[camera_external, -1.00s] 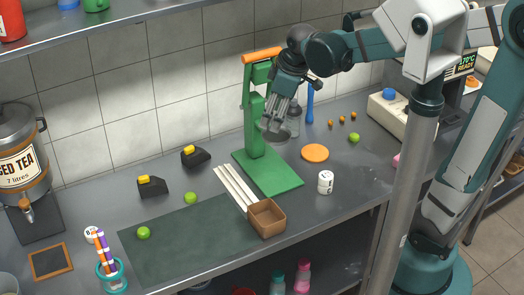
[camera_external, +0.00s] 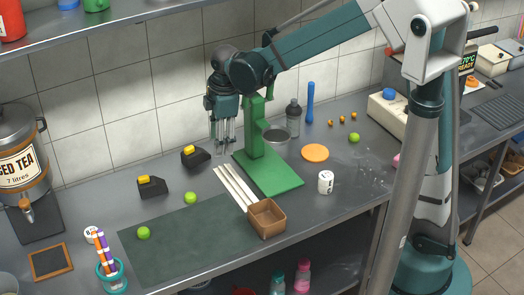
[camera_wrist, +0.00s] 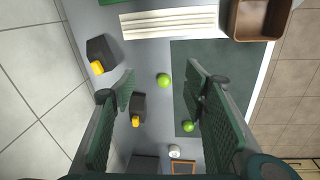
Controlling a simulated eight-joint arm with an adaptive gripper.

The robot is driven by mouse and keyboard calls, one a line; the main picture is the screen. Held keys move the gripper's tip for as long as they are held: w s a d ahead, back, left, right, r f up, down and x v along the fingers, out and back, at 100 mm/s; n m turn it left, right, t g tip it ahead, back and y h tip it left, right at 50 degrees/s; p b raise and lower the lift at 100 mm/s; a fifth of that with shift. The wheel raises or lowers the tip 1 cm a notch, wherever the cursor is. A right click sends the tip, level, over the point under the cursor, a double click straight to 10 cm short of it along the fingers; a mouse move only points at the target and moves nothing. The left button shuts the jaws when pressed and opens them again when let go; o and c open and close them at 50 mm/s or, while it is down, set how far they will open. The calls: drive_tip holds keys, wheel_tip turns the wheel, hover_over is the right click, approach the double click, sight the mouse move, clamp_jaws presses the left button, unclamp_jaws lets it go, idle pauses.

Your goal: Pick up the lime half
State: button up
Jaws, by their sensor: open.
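Several green limes lie on the counter. One (camera_external: 190,198) sits behind the dark green mat, and another (camera_external: 143,233) lies on the mat's left part. A third (camera_external: 354,137) is at the back right. They look round at this size; I cannot tell which is a half. My gripper (camera_external: 223,150) is open and empty, pointing down, high above the counter just left of the green press. In the wrist view the lime behind the mat (camera_wrist: 164,80) shows between my open fingers, well below them. The lime on the mat (camera_wrist: 188,126) shows lower, near the right finger.
The green press (camera_external: 256,140) stands right of my gripper. Two black blocks with yellow tops (camera_external: 152,185) (camera_external: 195,157) stand near the wall. Pale sticks (camera_external: 236,188) and a brown box (camera_external: 267,218) lie in front. The dark green mat (camera_external: 185,250) is mostly clear.

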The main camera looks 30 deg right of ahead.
sight(190, 194)
drive_tip(key=a+f+n, duration=0.1)
drive_tip(key=a+f, duration=0.2)
drive_tip(key=f, duration=0.1)
drive_tip(key=w+a+f+n+g, duration=0.1)
drive_tip(key=a+f+n, duration=0.1)
drive_tip(key=a+f, duration=0.2)
drive_tip(key=w+a+f+n, duration=0.1)
drive_tip(key=a+f+n, duration=0.1)
drive_tip(key=a+f, duration=0.1)
drive_tip(key=shift+w+a+f+h, duration=0.3)
drive_tip(key=shift+a+f, duration=0.1)
drive_tip(key=shift+a, duration=0.15)
drive_tip(key=shift+f, duration=1.3)
drive_tip(key=shift+d+f+b, duration=0.15)
drive_tip(key=shift+f+b, duration=0.55)
drive_tip(key=shift+f, duration=1.9)
drive_tip(key=c, duration=0.9)
